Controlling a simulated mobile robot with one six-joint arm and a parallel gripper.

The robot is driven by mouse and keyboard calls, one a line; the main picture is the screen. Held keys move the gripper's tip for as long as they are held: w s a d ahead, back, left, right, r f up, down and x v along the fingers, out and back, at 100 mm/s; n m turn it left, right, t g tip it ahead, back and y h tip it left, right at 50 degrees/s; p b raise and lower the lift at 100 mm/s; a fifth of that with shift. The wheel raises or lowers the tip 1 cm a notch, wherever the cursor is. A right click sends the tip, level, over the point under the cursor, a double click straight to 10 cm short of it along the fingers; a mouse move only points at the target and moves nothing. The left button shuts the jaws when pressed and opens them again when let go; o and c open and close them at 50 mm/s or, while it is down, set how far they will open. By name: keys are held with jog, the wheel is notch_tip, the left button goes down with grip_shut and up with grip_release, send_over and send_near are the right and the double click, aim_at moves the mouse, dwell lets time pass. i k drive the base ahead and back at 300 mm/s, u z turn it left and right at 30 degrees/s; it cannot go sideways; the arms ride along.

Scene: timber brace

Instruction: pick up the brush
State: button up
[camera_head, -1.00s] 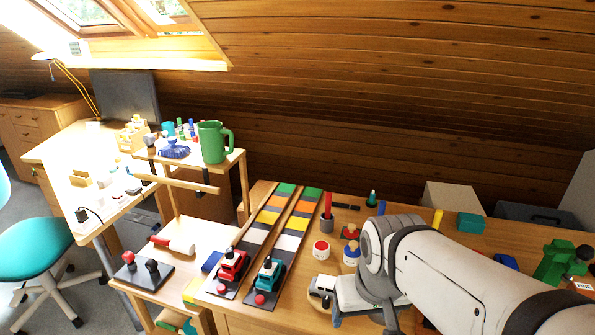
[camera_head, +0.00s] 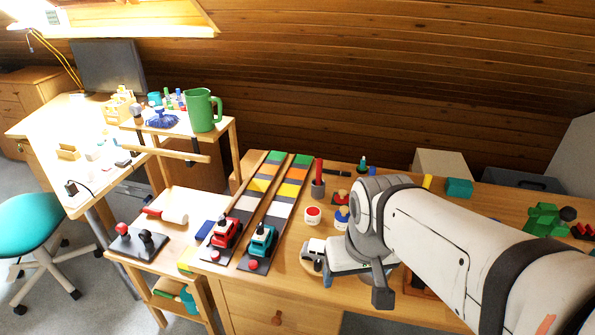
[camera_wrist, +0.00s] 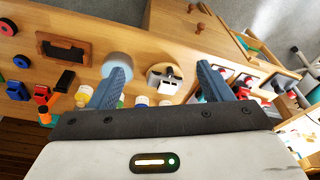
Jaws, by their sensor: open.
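A red-handled tool with a pale, thick head (camera_head: 172,216), which looks like the brush, lies on the low wooden side table at the left in the head view. I cannot be sure that it is a brush, and I cannot pick it out in the wrist view. My gripper (camera_wrist: 162,66) is open and empty, its two blue-grey fingers wide apart. It is over the workbench, well to the right of that tool. A white toy truck (camera_wrist: 165,80) shows between the fingers in the wrist view, below them and apart.
A black base with red and black knobs (camera_head: 137,243) sits beside the tool. Toy red (camera_head: 226,233) and teal (camera_head: 262,241) vehicles stand on striped ramps to its right. A green jug (camera_head: 202,110) stands on a raised shelf behind. Paint pots (camera_head: 313,215) stand near my arm.

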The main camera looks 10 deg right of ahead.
aim_at(319, 161)
jog(key=z, duration=2.75)
jog(key=k, duration=1.15)
jog(key=u, duration=1.9)
jog(key=i, duration=0.95)
